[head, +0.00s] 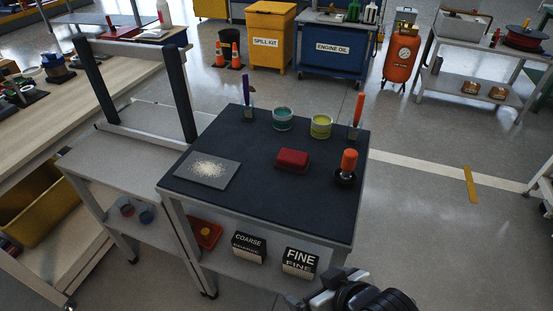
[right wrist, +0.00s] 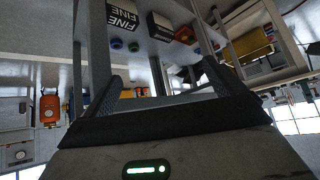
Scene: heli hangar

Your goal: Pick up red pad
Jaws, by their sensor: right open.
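The red pad (head: 292,161) is a small red block lying flat on the dark top of the work table (head: 240,180), right of its middle. My right gripper (head: 314,288) is at the bottom edge of the head view, in front of the table's near side and well apart from the pad. It is open and empty. In the right wrist view its jaws (right wrist: 165,85) point toward the table's lower shelf, and the pad is not seen there. My left gripper is in neither view.
Around the pad stand a teal tin (head: 283,119), a yellow tin (head: 321,126), an orange-handled tool (head: 348,163), brushes (head: 357,112) and a grey sheet with pale grit (head: 207,170). FINE (head: 299,262) and COARSE (head: 249,247) boxes are on the lower shelf.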

